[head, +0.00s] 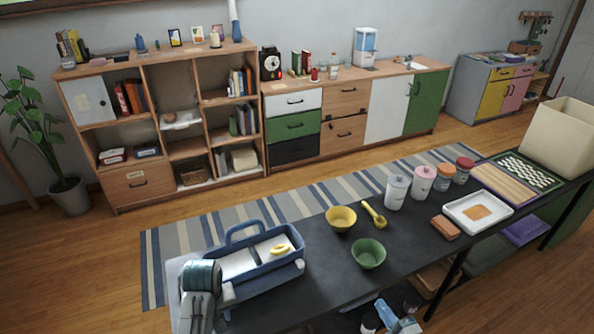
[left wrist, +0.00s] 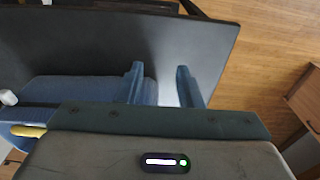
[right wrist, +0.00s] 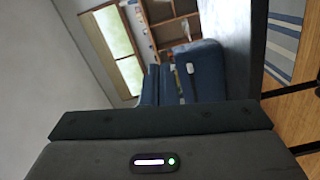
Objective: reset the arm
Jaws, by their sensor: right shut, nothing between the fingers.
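My right gripper (head: 392,312) shows at the bottom edge of the head view, low beside the near edge of the black table (head: 310,230). Its fingers (right wrist: 161,85) are together and empty in the right wrist view. My left arm comes in at the lower left of the head view, next to the blue caddy (head: 240,285); its fingers are not clear there. In the left wrist view the left gripper (left wrist: 161,82) has its fingers apart, with nothing between them. The caddy has a handle and holds a yellow ring-like item (head: 281,249).
On the table are a yellow bowl (head: 341,218), a green bowl (head: 368,253), a yellow scoop (head: 374,213), several canisters (head: 422,182), a white tray (head: 462,222) and a beige bin (head: 563,135). Shelves (head: 160,165) and cabinets stand along the wall behind a striped rug.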

